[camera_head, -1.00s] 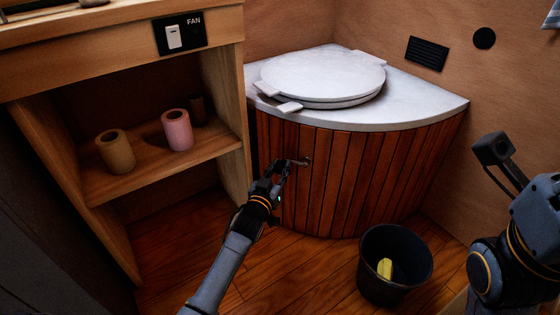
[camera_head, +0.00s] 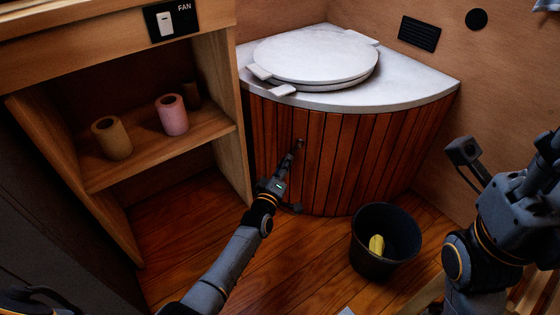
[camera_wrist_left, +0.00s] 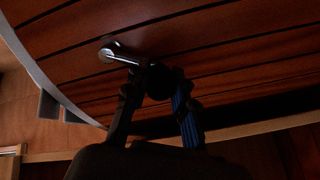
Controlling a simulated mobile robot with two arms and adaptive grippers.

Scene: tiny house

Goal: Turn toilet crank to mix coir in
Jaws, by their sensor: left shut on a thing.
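The toilet (camera_head: 420,90) is a corner cabinet with a white stone-like top, a round lid and a curved reddish wood-slat front. Its small metal crank sits on the slat front; its pivot (camera_head: 300,142) shows just above my left gripper (camera_head: 292,158). In the left wrist view the crank's shiny arm (camera_wrist_left: 118,54) runs to a dark knob between my left fingers (camera_wrist_left: 157,85). The left gripper is shut on this knob, below its pivot. The lid (camera_head: 315,58) is down. My right arm is at the right edge; its fingers cannot be made out. No coir shows.
A black bucket (camera_head: 365,258) with a yellow thing (camera_head: 376,245) inside stands on the floor right of my left arm. At left, a wooden shelf (camera_head: 110,178) holds a tan roll (camera_head: 112,140) and a pink roll (camera_head: 173,116). Floor before the toilet is partly clear.

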